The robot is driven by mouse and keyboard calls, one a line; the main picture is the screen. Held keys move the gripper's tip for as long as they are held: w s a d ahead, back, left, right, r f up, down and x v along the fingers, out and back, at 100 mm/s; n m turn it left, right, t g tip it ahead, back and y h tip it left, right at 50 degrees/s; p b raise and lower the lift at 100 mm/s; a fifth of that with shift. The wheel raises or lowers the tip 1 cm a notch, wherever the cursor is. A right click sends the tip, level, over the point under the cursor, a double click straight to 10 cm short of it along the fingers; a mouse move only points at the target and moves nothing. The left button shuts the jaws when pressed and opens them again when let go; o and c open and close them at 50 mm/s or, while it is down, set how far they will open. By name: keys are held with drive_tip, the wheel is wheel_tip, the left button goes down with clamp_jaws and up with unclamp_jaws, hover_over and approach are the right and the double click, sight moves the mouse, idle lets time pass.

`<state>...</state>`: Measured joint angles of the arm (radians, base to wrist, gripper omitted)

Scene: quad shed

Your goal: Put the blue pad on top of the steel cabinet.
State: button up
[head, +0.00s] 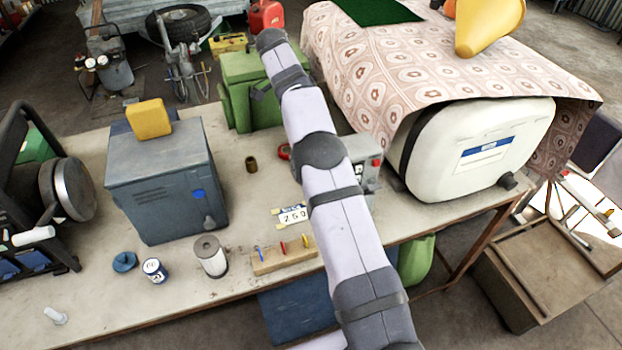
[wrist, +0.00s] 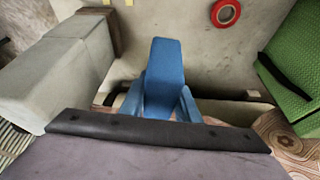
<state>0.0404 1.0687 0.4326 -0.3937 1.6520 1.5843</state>
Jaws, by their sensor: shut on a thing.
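The steel cabinet (head: 165,195) is a blue-grey metal box on the left half of the bench, with a yellow block (head: 149,119) on its top. In the wrist view a blue piece (wrist: 165,72), which I take for the blue pad, stands out in the middle between blue side pieces. My gripper (wrist: 161,103) is shut on it, above the bench; where jaws and pad meet is hard to tell. In the head view my arm reaches to the back of the bench by the green box, well right of the cabinet. The pad does not show clearly there.
A red tape roll (wrist: 226,13) lies on the bench, with a ridged green box (head: 252,75) behind it. A white tank (head: 470,150) under patterned cloth (head: 375,75) fills the right. Cans and a wooden peg block (head: 284,258) line the front. Some bench beside the cabinet is bare.

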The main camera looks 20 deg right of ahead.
drive_tip(key=shift+f, duration=0.1)
drive_tip(key=shift+f, duration=2.85)
drive_tip(key=shift+f+p, duration=1.15)
drive_tip(key=shift+f, duration=3.65)
drive_tip(key=shift+f, duration=0.1)
